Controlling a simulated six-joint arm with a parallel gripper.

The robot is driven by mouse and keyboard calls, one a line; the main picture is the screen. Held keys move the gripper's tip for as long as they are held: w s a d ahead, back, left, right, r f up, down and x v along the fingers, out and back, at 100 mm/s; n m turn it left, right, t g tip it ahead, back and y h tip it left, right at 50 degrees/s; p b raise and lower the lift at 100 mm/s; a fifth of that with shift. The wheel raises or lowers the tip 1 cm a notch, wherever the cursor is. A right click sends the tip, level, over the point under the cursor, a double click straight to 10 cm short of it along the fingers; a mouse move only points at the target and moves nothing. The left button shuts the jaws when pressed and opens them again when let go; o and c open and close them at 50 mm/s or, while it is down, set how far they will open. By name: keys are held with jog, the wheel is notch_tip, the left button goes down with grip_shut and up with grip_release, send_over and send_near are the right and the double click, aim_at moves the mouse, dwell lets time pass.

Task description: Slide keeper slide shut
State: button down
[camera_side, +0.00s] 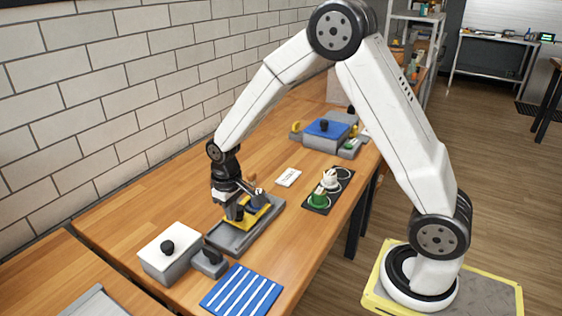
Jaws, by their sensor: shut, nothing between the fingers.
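My gripper (240,218) is low over a long grey tray-like fixture (229,238) on the wooden table. Its fingers are shut with nothing between them. A yellow piece (266,213) with dark parts sits in the fixture right by the fingertips. It may be the keeper slide, but the gripper hides part of it. I cannot tell whether the fingertips touch it, or how far the slide stands along the fixture.
A grey box with a white lid and black knob (162,246), a small grey block (209,263) and a blue striped mat (241,291) lie in front. A black holder (316,208) with green and white items and a white card (288,177) are right. A blue-topped box (327,130) stands behind.

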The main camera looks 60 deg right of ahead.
jog(key=shift+d, duration=1.4)
jog(key=shift+a, duration=0.2)
jog(key=shift+a, duration=0.5)
jog(key=shift+a, duration=0.1)
jog(key=shift+r, duration=0.2)
jog(key=shift+r, duration=3.35)
jog(key=s+a+f+t, duration=0.1)
jog(key=s+f+t, duration=0.1)
jog(key=s, duration=1.2)
jog(key=shift+s+a+f+t, duration=0.2)
jog(key=shift+a+f+t, duration=0.1)
jog(key=shift+f, duration=0.15)
